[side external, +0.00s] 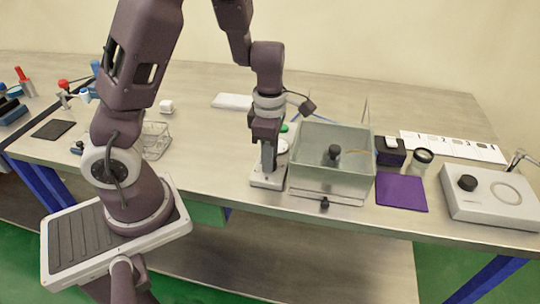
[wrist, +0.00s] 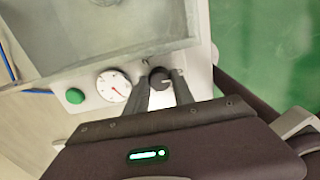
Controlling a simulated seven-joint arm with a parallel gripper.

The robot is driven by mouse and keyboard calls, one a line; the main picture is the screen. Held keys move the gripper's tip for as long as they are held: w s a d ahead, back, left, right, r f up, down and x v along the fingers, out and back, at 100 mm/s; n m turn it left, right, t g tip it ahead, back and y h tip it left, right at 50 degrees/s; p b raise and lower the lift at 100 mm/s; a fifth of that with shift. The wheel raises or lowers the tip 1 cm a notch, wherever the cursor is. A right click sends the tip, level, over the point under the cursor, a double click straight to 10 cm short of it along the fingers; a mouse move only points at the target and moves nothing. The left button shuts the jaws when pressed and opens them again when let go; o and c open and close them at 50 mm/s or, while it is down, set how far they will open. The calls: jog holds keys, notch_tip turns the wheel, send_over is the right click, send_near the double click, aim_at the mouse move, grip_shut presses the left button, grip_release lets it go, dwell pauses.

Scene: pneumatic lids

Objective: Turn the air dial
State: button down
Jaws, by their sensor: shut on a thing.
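The air dial (wrist: 159,76) is a small black knob with a pale mark, on a light grey panel (wrist: 94,107) beside a clear box. My gripper (wrist: 162,82) is shut on the dial, with one finger on each side of it in the wrist view. In the side external view my gripper (side external: 267,168) points down at the panel (side external: 262,183) and hides the dial. A round white gauge (wrist: 113,86) with a red needle sits to the left of the dial in the wrist view. A green button (wrist: 75,96) is further left.
The clear box (side external: 330,180) stands right of my gripper, with a black knob-like part inside. Right of it are a purple mat (side external: 401,193), a dark block (side external: 390,152) and a white unit with a black knob (side external: 490,195). A wire basket (side external: 156,140) stands left.

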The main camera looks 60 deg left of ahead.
dwell(0.4)
jog(key=c, duration=1.1)
grip_release()
jog(key=shift+r, duration=0.1)
notch_tip(320, 180, up, 7)
jog(key=shift+f, duration=0.1)
jog(key=s+d+r+m+t, duration=0.2)
jog(key=s+r+m, duration=0.2)
jog(key=m, duration=0.5)
jog(key=s+d+r+m+t, duration=0.1)
jog(key=s+r+m, duration=0.3)
jog(key=m, duration=0.5)
jog(key=s+d+r+m+t, duration=0.2)
jog(key=s+d+r+m, duration=0.1)
jog(key=s+m, duration=0.3)
jog(key=shift+s+r+m+t, duration=0.2)
jog(key=shift+r+m, duration=0.2)
jog(key=shift+m, duration=0.3)
jog(key=shift+s+r+m+t, duration=0.15)
jog(key=shift+r+m, duration=0.2)
jog(key=shift+m, duration=0.35)
